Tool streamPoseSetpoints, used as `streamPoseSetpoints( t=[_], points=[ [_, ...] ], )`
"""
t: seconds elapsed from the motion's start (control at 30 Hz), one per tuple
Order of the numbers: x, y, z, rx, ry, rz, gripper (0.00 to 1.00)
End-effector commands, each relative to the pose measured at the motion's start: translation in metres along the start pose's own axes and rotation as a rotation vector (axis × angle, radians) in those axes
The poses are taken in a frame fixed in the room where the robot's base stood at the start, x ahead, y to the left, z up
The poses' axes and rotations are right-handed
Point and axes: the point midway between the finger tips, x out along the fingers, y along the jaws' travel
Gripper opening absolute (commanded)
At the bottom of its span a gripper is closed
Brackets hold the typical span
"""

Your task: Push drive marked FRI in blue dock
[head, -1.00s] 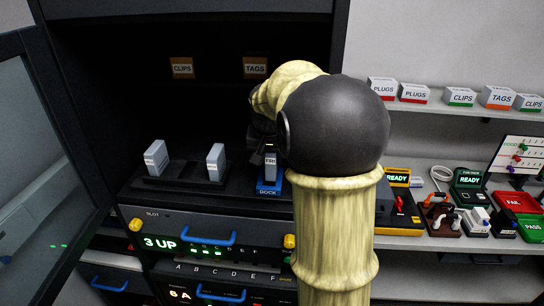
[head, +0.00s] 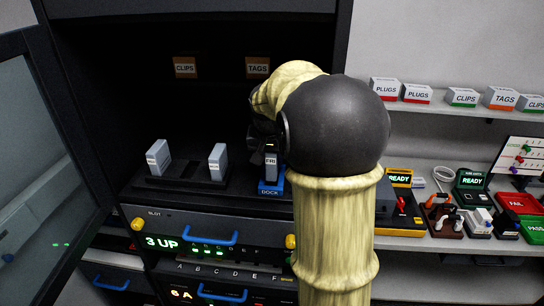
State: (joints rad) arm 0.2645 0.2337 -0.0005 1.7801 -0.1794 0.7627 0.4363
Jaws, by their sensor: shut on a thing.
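The drive marked FRI (head: 271,170) stands upright at the blue dock (head: 271,187) on the cabinet shelf. Its lower end meets the dock; how deep it sits I cannot tell. My gripper (head: 270,146) is shut on the drive's upper part from above. My arm hides much of the gripper and the area to the right of the dock.
Two grey drives, one at the left (head: 158,157) and one nearer the dock (head: 218,162), stand in a black rack (head: 187,183). An open glass door (head: 38,150) is at the left. A unit reading 3 UP (head: 160,242) lies below the shelf.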

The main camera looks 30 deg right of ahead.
Motion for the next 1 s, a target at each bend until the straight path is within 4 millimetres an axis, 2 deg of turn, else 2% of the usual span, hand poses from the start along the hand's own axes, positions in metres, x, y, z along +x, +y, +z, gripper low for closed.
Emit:
streamPoseSetpoints(
  t=[1.0],
  points=[
    [0.0084,0.0006,0.0039,0.000,0.002,0.000,0.00]
  ],
)
